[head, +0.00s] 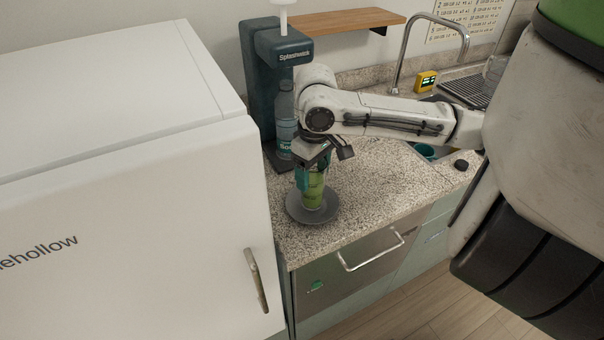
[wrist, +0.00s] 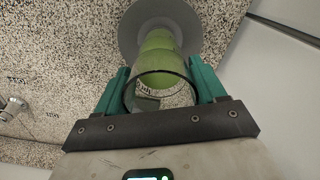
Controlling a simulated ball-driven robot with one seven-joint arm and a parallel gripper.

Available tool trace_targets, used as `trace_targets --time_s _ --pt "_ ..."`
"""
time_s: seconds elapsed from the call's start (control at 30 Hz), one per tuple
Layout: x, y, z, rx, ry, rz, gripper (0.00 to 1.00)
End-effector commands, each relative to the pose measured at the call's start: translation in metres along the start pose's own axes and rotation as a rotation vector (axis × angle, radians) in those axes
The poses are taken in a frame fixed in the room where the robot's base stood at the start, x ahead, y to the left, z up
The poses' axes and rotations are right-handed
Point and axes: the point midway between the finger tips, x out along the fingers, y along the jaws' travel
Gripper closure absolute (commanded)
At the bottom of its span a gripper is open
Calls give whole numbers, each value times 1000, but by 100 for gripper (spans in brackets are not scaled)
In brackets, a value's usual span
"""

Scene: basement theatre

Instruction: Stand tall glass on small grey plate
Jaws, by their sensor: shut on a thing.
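A tall green glass (head: 313,193) stands upright in the grip of my gripper (head: 310,172). It also shows in the wrist view (wrist: 158,42), its open rim toward the camera between the two teal fingers. My gripper (wrist: 160,75) is shut on the glass near its upper part. The small grey plate (head: 294,207) lies on the speckled counter under the glass. It also shows in the wrist view (wrist: 128,32), around the glass's base. The base is over the middle of the plate; I cannot tell for sure whether it touches.
A dark dispenser (head: 262,75) with a clear bottle (head: 285,112) stands just behind my gripper. A white fridge (head: 120,150) rises on the left. The counter (head: 385,185) is clear to the right, with the sink and tap (head: 402,60) farther back.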

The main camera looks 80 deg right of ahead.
Motion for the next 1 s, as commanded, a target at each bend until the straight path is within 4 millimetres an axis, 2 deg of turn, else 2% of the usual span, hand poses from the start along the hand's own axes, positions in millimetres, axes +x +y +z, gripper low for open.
trace_targets --time_s 0.13,0.53,0.57,0.8,1.0 --pt "4 0 7 1 1 0 100" --pt "8 0 6 1 1 -1 100" --pt "8 0 7 0 0 -1 28" --pt "7 0 7 0 0 -1 5" --pt "7 0 7 0 0 -1 5"
